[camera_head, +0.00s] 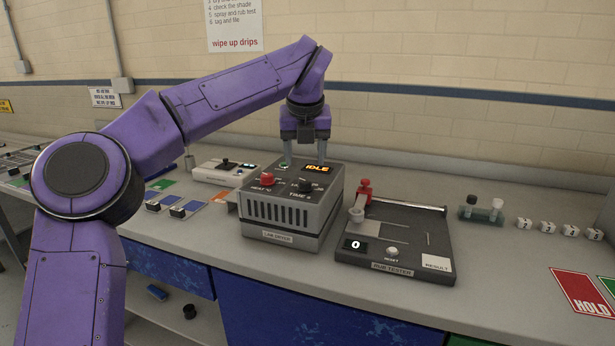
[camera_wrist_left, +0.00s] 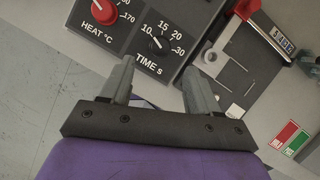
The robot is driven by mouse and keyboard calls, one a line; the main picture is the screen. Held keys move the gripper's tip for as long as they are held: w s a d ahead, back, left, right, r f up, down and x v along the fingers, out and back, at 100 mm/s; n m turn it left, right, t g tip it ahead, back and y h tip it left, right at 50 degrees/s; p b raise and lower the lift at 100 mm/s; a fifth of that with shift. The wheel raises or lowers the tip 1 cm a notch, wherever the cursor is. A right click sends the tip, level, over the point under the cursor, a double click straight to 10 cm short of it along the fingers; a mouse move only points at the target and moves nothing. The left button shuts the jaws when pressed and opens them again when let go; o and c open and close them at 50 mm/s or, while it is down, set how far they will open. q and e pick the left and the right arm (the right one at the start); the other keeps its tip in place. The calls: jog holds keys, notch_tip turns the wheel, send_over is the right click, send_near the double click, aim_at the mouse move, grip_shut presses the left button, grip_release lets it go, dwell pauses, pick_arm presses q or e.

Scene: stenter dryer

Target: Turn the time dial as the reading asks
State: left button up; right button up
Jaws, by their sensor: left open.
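The grey lab dryer (camera_head: 290,215) stands on the bench, its lit display (camera_head: 316,168) reading IDLE. Its black time dial (camera_head: 306,186) is on the sloping top at the right; in the left wrist view the time dial (camera_wrist_left: 158,44) has the marks 10, 15, 20 and 30 around it. Its white pointer mark seems to be on the upper left side, but I cannot tell the exact setting. The red heat dial (camera_head: 267,179) is to its left. My left gripper (camera_head: 305,161) is open and empty, fingers pointing down over the dryer top, apart from the time dial.
A rub tester (camera_head: 398,240) with a red-topped arm stands close on the dryer's right. A pale meter (camera_head: 217,173) with a small display, unreadable here, is behind left. Coloured swatches (camera_head: 187,208) lie left of the dryer.

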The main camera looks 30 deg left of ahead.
aim_at(305, 181)
pick_arm(q)
jog(key=x, duration=0.7)
jog(key=shift+w, duration=0.15)
jog(key=shift+f, duration=0.25)
jog(key=c, duration=1)
